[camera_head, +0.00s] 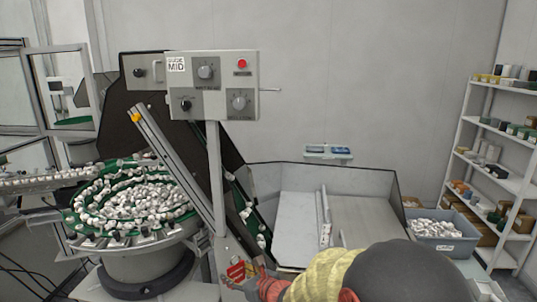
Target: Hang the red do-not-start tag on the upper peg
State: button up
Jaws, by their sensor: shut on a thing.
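The red tag (237,270) with pale markings shows low in the picture, in front of the foot of the grey post. My gripper (262,281) is shut on it at the tag's right side; the fingertips are small and partly hidden by my arm. A thin peg (270,90) sticks out to the right from the side of the grey control box (213,110), high above the tag and well apart from it. No lower peg can be made out.
The control box carries knobs and a red button (242,63) on a post (216,180). A slanted rail (165,150) and a bowl feeder (130,203) of white caps stand left. A bin (440,246) and shelves (500,150) stand right. Air right of the box is clear.

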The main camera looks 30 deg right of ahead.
jog(key=d+r+m+h+p, duration=0.1)
jog(key=d+r+p, duration=0.3)
jog(key=r+p, duration=0.95)
jog(key=s+d+r+m+h+p, duration=0.15)
jog(key=d+r+p, duration=0.45)
jog(key=r, duration=1.3)
jog(key=d+r+m+h+p, duration=0.1)
jog(key=d+r+h+p, duration=0.15)
jog(key=r+p, duration=1.2)
jog(key=w+d, duration=0.5)
jog(key=w, duration=0.3)
jog(key=shift+w+d+r+t+y, duration=0.2)
jog(key=shift+w+d+t+y, duration=0.1)
jog(key=shift+y, duration=0.1)
jog(key=shift+b, duration=0.3)
jog(key=o, duration=1.1)
jog(key=shift+c, duration=0.2)
jog(key=shift+s, duration=0.1)
